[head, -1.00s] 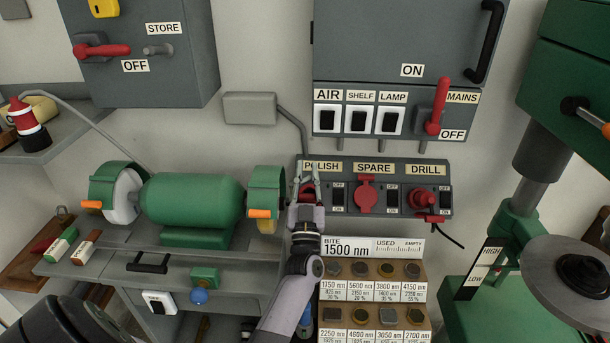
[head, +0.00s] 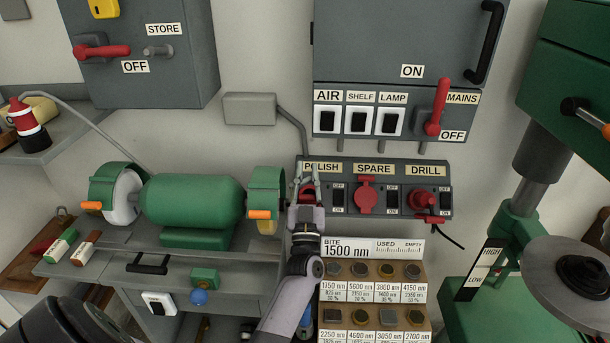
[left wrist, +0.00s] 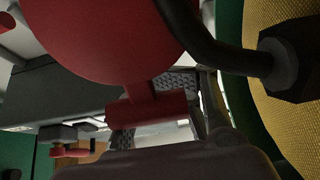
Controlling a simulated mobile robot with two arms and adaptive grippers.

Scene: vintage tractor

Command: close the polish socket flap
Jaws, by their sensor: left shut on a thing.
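The socket panel (head: 335,215) has POLISH, SPARE and DRILL places. The polish socket flap (head: 307,191) is red and shows between the fingers of my left gripper (head: 307,173), under the POLISH label. My left gripper is shut on it and hides most of the socket, so I cannot tell the flap's exact angle. In the left wrist view the flap is a large red disc (left wrist: 110,35) with a narrow stem and a red crosspiece. Dark ribbed finger pads (left wrist: 172,84) show around the stem. My right gripper is not in view.
The red SPARE flap (head: 366,196) and a red DRILL plug (head: 424,199) with a cable are to the right. The green grinder (head: 195,200) stands close on the left. A bit rack (head: 375,270) sits below, and the switch box (head: 395,55) is above.

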